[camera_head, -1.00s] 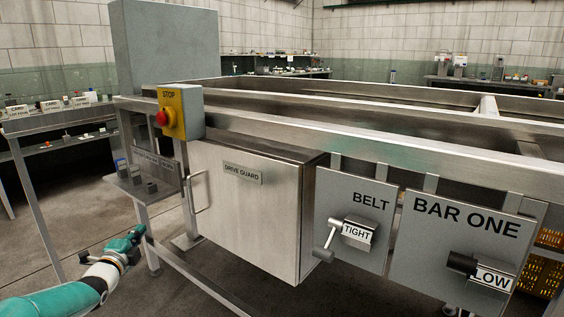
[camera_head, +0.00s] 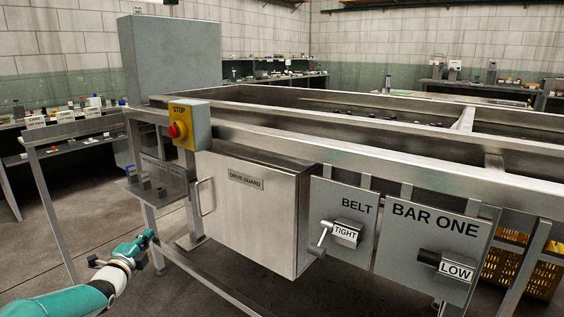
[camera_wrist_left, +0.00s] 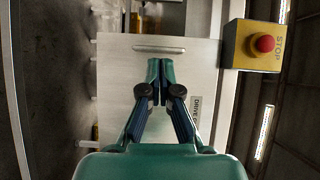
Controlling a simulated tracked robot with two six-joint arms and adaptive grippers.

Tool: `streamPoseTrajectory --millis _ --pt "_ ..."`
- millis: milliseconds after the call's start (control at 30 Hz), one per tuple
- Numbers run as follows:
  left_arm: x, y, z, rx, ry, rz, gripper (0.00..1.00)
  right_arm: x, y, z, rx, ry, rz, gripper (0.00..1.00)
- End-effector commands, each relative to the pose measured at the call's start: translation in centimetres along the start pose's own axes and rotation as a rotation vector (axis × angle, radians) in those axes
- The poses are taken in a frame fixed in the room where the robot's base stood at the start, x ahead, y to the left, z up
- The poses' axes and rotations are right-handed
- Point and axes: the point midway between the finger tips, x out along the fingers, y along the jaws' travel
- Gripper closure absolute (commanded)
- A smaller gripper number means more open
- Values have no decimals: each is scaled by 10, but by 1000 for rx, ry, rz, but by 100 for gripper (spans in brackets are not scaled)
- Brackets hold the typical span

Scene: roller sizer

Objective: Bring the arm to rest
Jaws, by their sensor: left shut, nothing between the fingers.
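My left arm comes in at the lower left of the head view, and its gripper (camera_head: 149,236) is beside the machine's left legs, below the stop box. In the left wrist view the two fingers (camera_wrist_left: 160,66) are together with nothing between them. Behind them in that view is the metal drive guard (camera_wrist_left: 118,75), with its handle (camera_wrist_left: 158,48) just past the fingertips. In the head view the drive guard (camera_head: 250,215) is shut, with its handle on its left side. My right gripper is in neither view.
A yellow box with a red stop button (camera_head: 177,130) is on the frame above the guard. The belt lever (camera_head: 321,240) is by a TIGHT label, and the bar one knob (camera_head: 428,258) by a LOW label. A side table (camera_head: 75,130) stands left. A yellow crate (camera_head: 540,270) stands right.

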Motion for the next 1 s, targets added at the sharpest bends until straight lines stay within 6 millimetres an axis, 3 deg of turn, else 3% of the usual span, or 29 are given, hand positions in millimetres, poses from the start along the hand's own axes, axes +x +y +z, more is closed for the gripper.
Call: streamPoseTrajectory --millis 33,233,367,467,567,633,800,900,1000 --pt "0 -11 -8 -5 11 13 100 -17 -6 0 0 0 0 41" --pt "-6 -14 -46 -65 57 111 100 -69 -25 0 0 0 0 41" --pt "-26 0 -88 -172 88 251 100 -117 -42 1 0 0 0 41" --pt "-54 19 -123 -309 92 391 100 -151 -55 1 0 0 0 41" --pt "-96 41 -160 -483 67 561 100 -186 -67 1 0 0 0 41" --pt "-136 54 -186 -622 24 694 100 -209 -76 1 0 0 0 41" --pt "-255 84 -237 -972 -198 1032 100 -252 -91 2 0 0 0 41" --pt "-327 95 -257 -1157 -401 1197 100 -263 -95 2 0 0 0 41" --pt "-394 110 -268 -1323 -650 1317 100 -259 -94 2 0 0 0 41"
